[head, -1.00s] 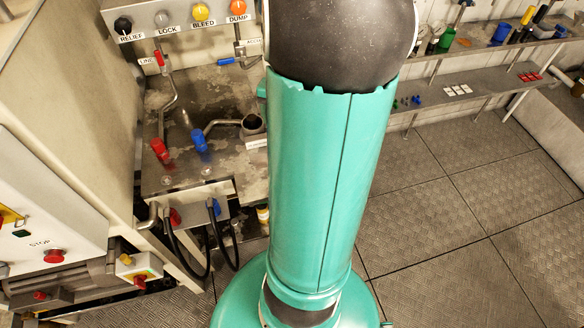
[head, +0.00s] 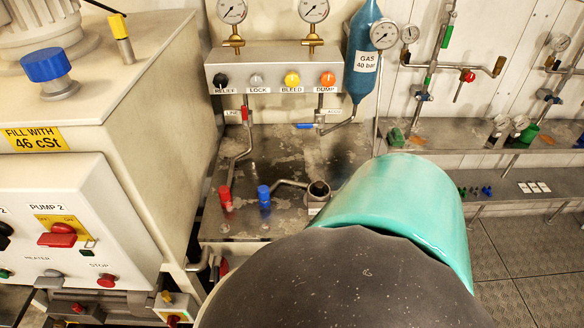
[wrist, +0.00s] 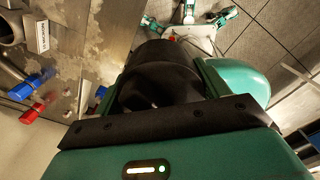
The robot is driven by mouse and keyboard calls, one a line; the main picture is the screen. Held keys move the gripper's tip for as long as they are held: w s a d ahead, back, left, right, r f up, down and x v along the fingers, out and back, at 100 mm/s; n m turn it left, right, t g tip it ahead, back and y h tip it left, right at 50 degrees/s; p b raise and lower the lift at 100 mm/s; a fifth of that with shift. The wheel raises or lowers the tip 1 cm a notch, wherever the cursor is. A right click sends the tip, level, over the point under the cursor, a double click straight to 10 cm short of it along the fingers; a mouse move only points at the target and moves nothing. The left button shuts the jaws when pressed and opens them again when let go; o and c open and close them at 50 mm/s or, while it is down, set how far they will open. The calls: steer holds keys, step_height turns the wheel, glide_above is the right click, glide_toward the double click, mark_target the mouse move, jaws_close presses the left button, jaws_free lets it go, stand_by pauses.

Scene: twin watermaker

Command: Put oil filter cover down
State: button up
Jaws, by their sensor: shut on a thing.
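In the wrist view my gripper (wrist: 163,88) is shut on a dark, round, black piece, which I take to be the oil filter cover (wrist: 158,62). The cover sits between my two green fingers, and its far side points away from the wrist camera. In the head view my arm's dark joint and teal link fill the lower middle and hide the gripper and the cover. An open-topped metal cup (head: 318,190) stands on the stained metal bench (head: 335,145), just left of my teal link; it also shows at the wrist view's left edge (wrist: 10,28).
Red (head: 225,196) and blue (head: 264,195) valve handles stand on the bench. Behind them are a knob panel (head: 270,75), gauges and a blue gas bottle (head: 362,50). A pump cabinet (head: 75,225) stands left. A shelf (head: 520,190) with small parts runs right; the floor there is clear.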

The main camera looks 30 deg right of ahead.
steer(key=w+d+f, duration=0.2)
steer(key=d+f, duration=0.1)
steer(key=w+d+f, duration=0.6)
steer(key=d, duration=0.1)
steer(key=shift+w+d+f, duration=0.3)
steer(key=shift+d+f, duration=0.05)
steer(key=shift+f, duration=1.65)
steer(key=shift+f, duration=0.1)
steer(key=o, duration=1.2)
steer(key=shift+f, duration=0.1)
